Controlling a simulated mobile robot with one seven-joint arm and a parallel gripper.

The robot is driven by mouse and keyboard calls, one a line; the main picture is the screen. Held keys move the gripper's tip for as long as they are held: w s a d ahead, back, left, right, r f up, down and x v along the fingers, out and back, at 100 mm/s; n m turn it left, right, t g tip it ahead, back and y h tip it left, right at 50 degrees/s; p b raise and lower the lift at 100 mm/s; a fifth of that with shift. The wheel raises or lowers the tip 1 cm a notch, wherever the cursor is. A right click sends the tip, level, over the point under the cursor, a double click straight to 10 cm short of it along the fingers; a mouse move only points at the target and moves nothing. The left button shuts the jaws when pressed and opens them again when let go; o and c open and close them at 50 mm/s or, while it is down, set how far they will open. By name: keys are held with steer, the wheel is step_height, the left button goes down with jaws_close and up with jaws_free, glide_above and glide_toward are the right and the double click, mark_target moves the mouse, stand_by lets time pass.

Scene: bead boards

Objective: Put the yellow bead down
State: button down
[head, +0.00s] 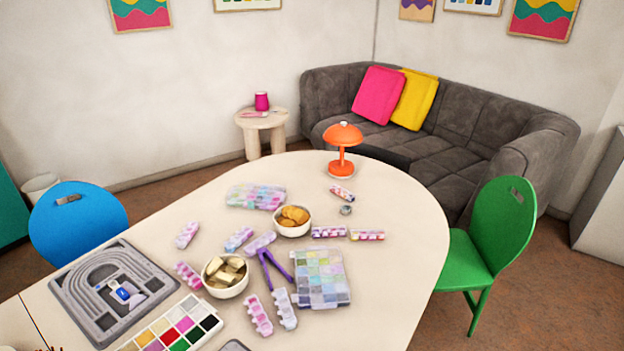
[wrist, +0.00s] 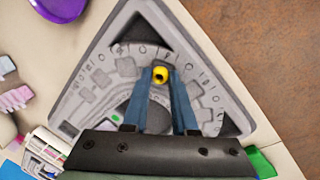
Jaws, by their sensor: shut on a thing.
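My gripper (wrist: 161,78) shows in the wrist view with its two blue fingers close together. It is shut on the small round yellow bead (wrist: 160,74), whose dark hole shows. The bead is held over a grey bead board (wrist: 92,68) with a pointed, triangular outline, printed marks and recesses. I cannot tell how high the bead is above the board or whether it touches it. The fingers and the dark gripper body hide the board's lower middle. My gripper and the yellow bead do not show in the head view.
In the head view, a grey board with curved grooves (head: 72,293) lies at the table's left. A paint palette (head: 150,335), bowls, bead boxes and an orange lamp (head: 342,143) crowd the cream table. The table's right side (head: 400,275) is clear. A small green piece (wrist: 115,117) lies on the triangular board.

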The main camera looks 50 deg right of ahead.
steer(key=shift+s+a+f, duration=0.2)
steer(key=shift+s+f, duration=0.05)
steer(key=shift+f, duration=0.2)
steer(key=c, duration=0.7)
jaws_free()
steer(key=shift+f, duration=0.2)
steer(key=shift+a, duration=0.1)
steer(key=shift+r, duration=0.1)
step_height(320, 180, up, 13)
steer(key=a+p, duration=0.1)
steer(key=shift+s+r+p, duration=0.15)
steer(key=shift+s+p, duration=0.25)
steer(key=shift+s, duration=0.05)
